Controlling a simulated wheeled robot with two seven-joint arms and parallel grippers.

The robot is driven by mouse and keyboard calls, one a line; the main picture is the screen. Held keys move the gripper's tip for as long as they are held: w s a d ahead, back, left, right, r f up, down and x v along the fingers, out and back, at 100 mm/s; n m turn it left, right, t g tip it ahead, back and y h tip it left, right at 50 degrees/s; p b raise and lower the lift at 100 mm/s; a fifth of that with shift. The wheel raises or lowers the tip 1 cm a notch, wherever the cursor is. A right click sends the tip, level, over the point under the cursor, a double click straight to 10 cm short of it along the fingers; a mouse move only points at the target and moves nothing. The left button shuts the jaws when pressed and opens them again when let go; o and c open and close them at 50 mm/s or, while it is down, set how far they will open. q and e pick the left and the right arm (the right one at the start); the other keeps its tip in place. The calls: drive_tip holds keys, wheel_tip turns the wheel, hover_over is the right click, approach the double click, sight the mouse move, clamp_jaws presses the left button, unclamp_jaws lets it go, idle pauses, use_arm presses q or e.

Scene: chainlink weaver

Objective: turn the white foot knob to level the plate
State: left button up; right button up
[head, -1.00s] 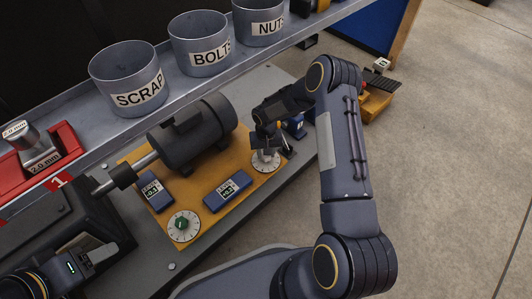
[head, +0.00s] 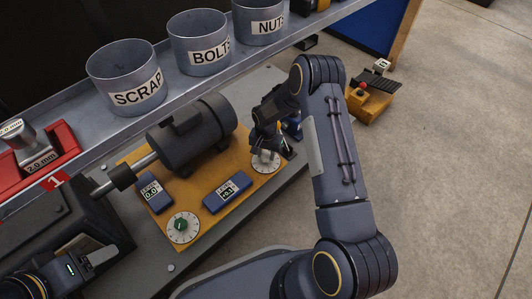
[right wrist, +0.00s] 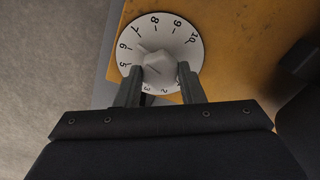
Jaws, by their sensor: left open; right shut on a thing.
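The white foot knob (right wrist: 160,70) sits on a round numbered dial at the plate's corner. It also shows in the head view (head: 265,157), partly covered by my right gripper (head: 263,148). In the right wrist view my right gripper (right wrist: 158,82) is shut on the knob, one finger on each side. The yellow plate (head: 208,198) carries a dark motor and two level readouts. The left readout (head: 153,193) appears to read 0.0 and the right readout (head: 227,193) +0.1. My left gripper (head: 98,257) is at the lower left, open and away from the knob; its fingers show poorly.
A second dial with a green knob (head: 183,227) is on the plate's near corner. Bins labelled SCRAP (head: 125,78), BOLTS (head: 199,43) and NUTS (head: 260,16) stand on the shelf above. A red tray (head: 52,160) is at the left. Open floor lies to the right.

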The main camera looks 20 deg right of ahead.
sight(266, 156)
drive_tip(key=o, duration=1)
wheel_tip(266, 156, up, 8)
drive_tip(key=p, duration=0.3)
drive_tip(key=shift+f, duration=0.1)
drive_tip(key=shift+s, duration=0.1)
